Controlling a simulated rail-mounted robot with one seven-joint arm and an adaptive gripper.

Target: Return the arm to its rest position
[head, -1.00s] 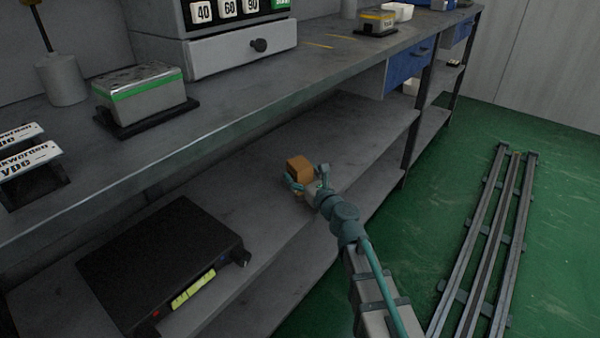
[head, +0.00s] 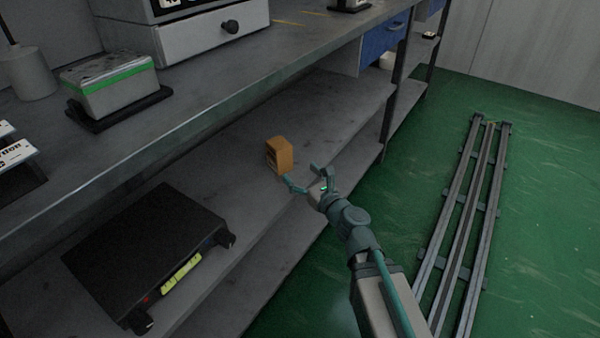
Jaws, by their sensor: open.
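My gripper (head: 307,178) is open and empty at the front edge of the lower shelf. Its fingers are spread and point toward the back left. An orange-brown block (head: 279,155) stands upright on the lower shelf (head: 340,110), just beyond and to the left of the fingers. One finger's tip lies close to the block's lower right side; I cannot tell if they touch. My arm reaches up from the bottom right of the view.
A black device (head: 145,255) with a yellow-green display lies on the lower shelf at the left. The worktop (head: 215,85) overhangs the shelf and carries a green-banded box (head: 110,85) and a drawer unit (head: 210,33). Floor rails (head: 465,210) lie at the right on open green floor.

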